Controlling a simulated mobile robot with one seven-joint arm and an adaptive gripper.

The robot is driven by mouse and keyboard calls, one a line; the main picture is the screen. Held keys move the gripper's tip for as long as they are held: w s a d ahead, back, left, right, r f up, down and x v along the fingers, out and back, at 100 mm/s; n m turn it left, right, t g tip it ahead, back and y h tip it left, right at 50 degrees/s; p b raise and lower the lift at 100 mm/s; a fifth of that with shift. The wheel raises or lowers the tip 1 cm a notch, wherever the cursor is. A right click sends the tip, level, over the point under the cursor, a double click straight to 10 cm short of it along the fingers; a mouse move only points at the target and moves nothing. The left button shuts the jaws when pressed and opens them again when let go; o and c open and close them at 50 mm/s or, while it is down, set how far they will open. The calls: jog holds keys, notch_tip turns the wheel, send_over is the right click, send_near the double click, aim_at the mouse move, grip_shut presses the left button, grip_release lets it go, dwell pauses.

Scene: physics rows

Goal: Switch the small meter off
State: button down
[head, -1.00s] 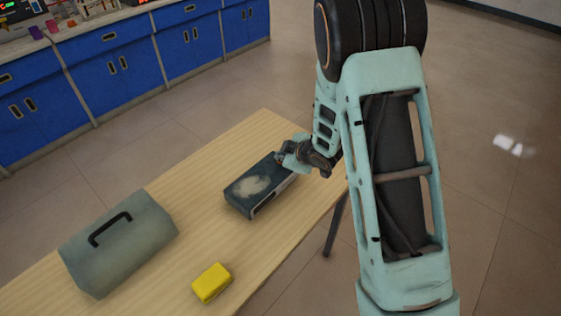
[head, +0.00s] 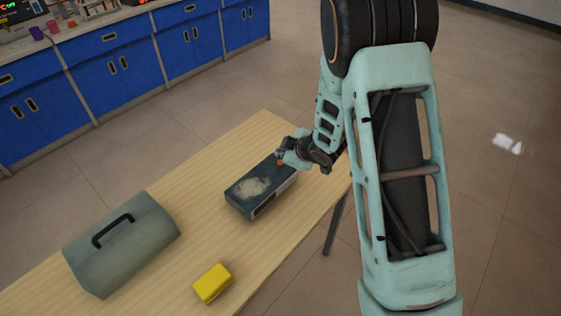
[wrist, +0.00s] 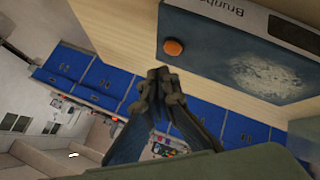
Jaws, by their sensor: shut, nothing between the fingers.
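The small meter (head: 245,198) is a dark blue-grey box with a pale worn patch on top, lying on the wooden table. In the wrist view the meter (wrist: 225,60) shows part of a name, a dark display window and a round orange button (wrist: 173,47) near one end. My gripper (wrist: 164,74) is shut and empty, its fingertips close beside the button in that view. I cannot tell whether they touch it.
A grey-green toolbox (head: 125,245) with a black handle and a yellow block (head: 212,284) share the wooden table (head: 170,203) with the meter. Blue cabinets (head: 120,70) with items on top stand behind. Bare table lies between meter and toolbox.

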notch_tip(320, 180, up, 5)
jog(key=p, duration=0.3)
jog(key=shift+r, duration=0.2)
